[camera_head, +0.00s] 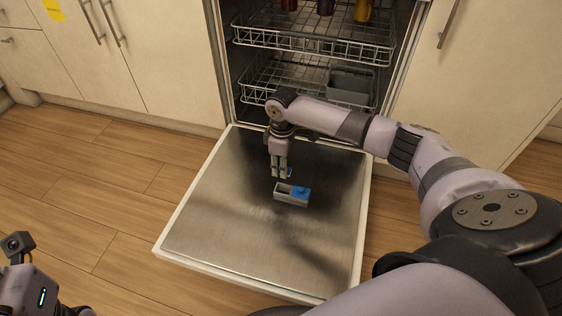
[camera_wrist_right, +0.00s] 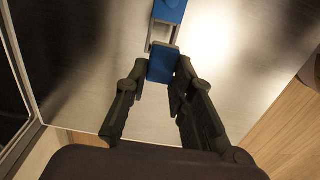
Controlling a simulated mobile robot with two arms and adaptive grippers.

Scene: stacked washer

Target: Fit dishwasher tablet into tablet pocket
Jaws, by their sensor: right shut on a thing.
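My right gripper (camera_head: 279,175) is shut on the blue dishwasher tablet (camera_wrist_right: 162,66), which shows between its fingertips in the wrist view. In the head view a bit of the tablet (camera_head: 289,172) shows beside the fingers. The gripper points down over the open dishwasher door. The tablet pocket (camera_head: 290,199) is a small grey open-topped box with a blue lid part (camera_head: 301,192) at its right end. It lies on the door just in front of the gripper. In the wrist view the tablet covers part of the pocket (camera_wrist_right: 161,35). My left gripper's fingers are out of view.
The steel door (camera_head: 225,230) lies folded down, mostly bare around the pocket. Behind it are the lower rack (camera_head: 270,72) with a grey basket (camera_head: 351,86) and the upper rack (camera_head: 310,42) with several cups. Cabinets flank the opening; wooden floor lies left.

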